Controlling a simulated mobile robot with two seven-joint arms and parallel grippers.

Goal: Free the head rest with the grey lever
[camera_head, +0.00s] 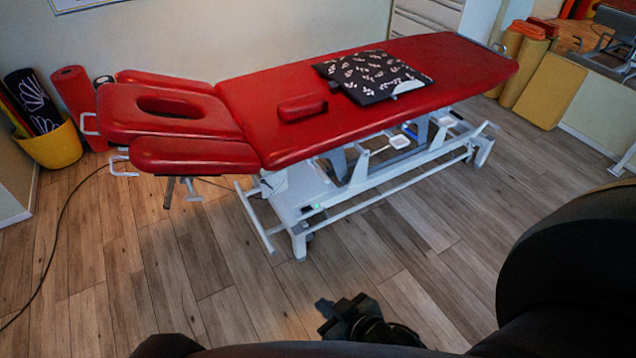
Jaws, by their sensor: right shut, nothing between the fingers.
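The head rest (112,110) is the red end section of the treatment table, with an oval face opening, at the left of the head view. It looks about level with the main red top. A short grey lever (169,193) hangs below the near red arm pad (195,154); its upper part is hidden under the pad. My right gripper (328,310) is low at the bottom middle, over the floor and well apart from the lever and table. It is shut and empty. My left gripper is not in view.
A black patterned cloth item (370,75) and a small red cushion (302,108) lie on the tabletop (440,60). The white frame (375,200) stands below. A yellow bucket (55,148) with rolls and a dark cable (62,215) are at left. The floor before the table is clear.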

